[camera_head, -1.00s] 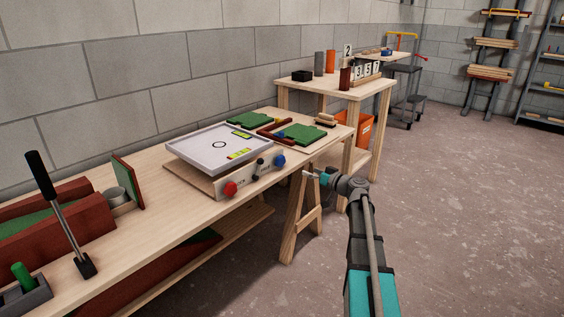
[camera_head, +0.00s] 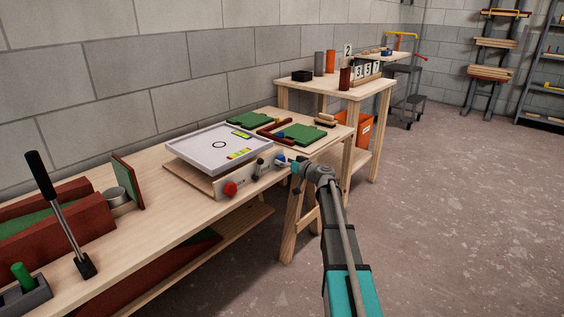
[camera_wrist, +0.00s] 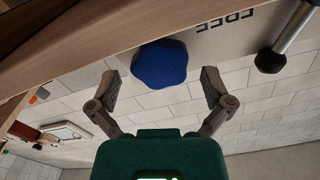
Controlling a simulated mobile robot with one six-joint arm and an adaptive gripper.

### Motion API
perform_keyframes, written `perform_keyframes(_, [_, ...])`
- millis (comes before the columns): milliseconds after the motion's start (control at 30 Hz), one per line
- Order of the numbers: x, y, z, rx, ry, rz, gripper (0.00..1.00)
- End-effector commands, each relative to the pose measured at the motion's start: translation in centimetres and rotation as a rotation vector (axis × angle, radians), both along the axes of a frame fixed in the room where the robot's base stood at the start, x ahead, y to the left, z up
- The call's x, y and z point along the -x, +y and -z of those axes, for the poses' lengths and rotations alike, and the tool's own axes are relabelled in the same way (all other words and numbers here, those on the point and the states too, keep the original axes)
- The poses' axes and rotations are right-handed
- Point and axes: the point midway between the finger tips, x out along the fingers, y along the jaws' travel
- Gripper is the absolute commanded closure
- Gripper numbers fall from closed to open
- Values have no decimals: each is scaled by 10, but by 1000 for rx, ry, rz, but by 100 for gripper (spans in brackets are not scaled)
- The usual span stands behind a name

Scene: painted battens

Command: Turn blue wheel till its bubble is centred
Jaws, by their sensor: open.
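The blue wheel (camera_head: 280,161) is on the front panel at the right end of a white tilting tray (camera_head: 196,145), partly covered by my gripper (camera_head: 288,165). In the wrist view the blue wheel (camera_wrist: 160,66) lies ahead of my gripper (camera_wrist: 161,86), roughly centred between its fingertips. The fingers are spread, one on each side, with gaps to the wheel; they look apart from it. Two yellow-green vials, a front one (camera_head: 240,154) and a back one (camera_head: 262,138), lie on the tray; their bubbles are too small to judge.
A red wheel (camera_head: 231,190) and a dark-knobbed lever (camera_head: 258,168) are on the same panel, left of the blue wheel. The lever (camera_wrist: 284,44) also shows close by in the wrist view. Green boards (camera_head: 301,134) lie behind on the bench. Open floor is at right.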

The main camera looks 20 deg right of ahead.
Motion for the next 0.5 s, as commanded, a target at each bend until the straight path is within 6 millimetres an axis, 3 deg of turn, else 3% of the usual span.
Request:
perform_keyframes(433, [-6, 4, 0, 0, 0, -1, 0])
perform_keyframes(500, [-6, 4, 0, 0, 0, -1, 9])
